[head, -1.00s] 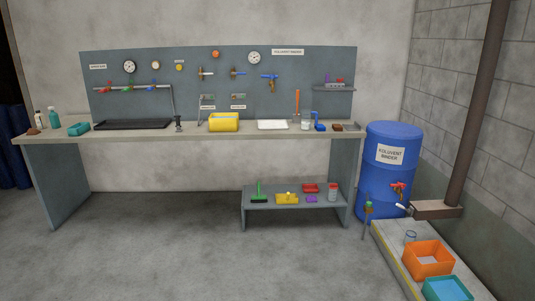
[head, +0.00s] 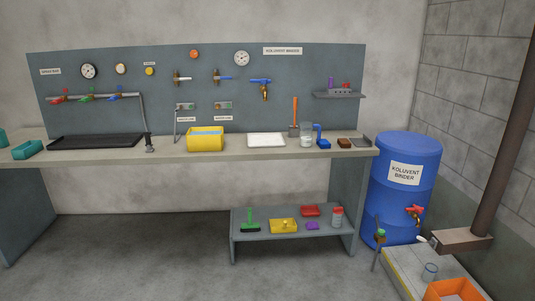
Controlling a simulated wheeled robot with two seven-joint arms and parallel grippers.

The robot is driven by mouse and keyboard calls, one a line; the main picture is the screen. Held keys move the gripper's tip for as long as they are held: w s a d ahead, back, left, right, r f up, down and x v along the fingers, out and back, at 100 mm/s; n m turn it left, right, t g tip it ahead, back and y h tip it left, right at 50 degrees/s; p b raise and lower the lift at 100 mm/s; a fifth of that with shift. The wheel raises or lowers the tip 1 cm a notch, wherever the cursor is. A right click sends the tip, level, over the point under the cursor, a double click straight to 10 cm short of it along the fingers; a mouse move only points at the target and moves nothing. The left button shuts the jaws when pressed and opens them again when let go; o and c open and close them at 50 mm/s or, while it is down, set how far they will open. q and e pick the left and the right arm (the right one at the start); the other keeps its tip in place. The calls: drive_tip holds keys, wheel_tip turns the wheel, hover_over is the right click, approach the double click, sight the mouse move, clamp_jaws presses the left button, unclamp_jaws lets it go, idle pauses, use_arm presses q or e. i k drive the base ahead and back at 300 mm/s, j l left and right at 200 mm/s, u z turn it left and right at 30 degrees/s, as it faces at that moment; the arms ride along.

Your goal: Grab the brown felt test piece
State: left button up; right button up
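A small brown piece (head: 344,143) lies on the workbench (head: 225,156) near its right end, between a blue item (head: 323,143) and a grey scoop-like tray (head: 361,141). It is small in the head view, and I cannot tell for sure that it is felt. Neither of my grippers shows in the head view.
A blue drum (head: 405,175) stands right of the bench, with a red-handled tap. A low shelf (head: 290,235) with several small items stands under the bench. An orange bin (head: 455,289) sits on the platform at lower right. The floor in front is clear.

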sight(343, 143)
drive_tip(key=i+z, duration=0.15)
drive_tip(key=i, duration=0.5)
drive_tip(key=i+j+z, duration=0.1)
drive_tip(key=i, duration=0.55)
drive_tip(key=i+j+z, duration=0.1)
drive_tip(key=i+z, duration=0.25)
drive_tip(key=z, duration=0.15)
drive_tip(key=i+j+z, duration=0.2)
drive_tip(key=i+z, duration=0.25)
drive_tip(key=i+j+z, duration=0.25)
drive_tip(key=z, duration=0.25)
drive_tip(key=i+j+z, duration=0.55)
drive_tip(key=j, duration=0.15)
drive_tip(key=k, duration=0.1)
